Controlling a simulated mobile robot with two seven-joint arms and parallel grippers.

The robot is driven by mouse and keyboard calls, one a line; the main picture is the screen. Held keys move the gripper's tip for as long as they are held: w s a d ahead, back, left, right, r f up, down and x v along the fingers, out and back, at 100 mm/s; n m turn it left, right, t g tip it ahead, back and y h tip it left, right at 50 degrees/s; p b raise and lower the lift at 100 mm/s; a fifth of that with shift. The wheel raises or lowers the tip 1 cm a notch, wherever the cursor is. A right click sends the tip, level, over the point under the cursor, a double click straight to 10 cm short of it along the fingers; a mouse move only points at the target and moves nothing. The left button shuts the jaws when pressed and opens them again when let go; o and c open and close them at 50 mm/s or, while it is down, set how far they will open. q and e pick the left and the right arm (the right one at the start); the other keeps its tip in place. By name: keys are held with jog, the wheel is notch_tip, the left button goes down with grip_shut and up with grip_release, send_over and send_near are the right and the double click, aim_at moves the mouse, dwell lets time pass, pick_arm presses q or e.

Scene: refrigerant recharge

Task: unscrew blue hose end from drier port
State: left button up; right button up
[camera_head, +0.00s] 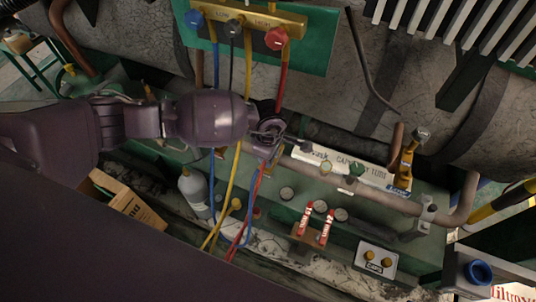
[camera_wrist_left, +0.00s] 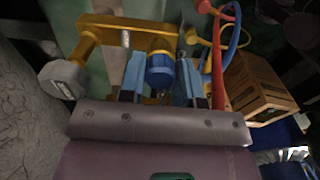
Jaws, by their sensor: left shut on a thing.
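My left arm comes in from the left in the head view, and its gripper (camera_head: 268,148) is over the pipe beside the hanging hoses. A brass fitting (camera_wrist_left: 118,38) with a grey hexagonal cap (camera_wrist_left: 64,80) is just behind. The hose end's threads and the drier port under it are hidden. My right gripper is not in view.
The brass manifold (camera_head: 247,18) with blue, black and red knobs is above, and yellow (camera_head: 229,195), red and blue hoses hang close to my gripper. A grey bottle (camera_head: 193,190) and cardboard box (camera_head: 135,207) stand lower left. A yellow valve (camera_head: 405,165) is to the right.

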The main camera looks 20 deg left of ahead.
pick_arm(q)
jog(key=shift+n, duration=0.6)
jog(key=shift+p, duration=0.3)
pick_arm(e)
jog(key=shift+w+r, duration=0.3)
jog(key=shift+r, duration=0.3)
pick_arm(q)
jog(key=shift+n+p, duration=0.65)
jog(key=shift+n, duration=1.35)
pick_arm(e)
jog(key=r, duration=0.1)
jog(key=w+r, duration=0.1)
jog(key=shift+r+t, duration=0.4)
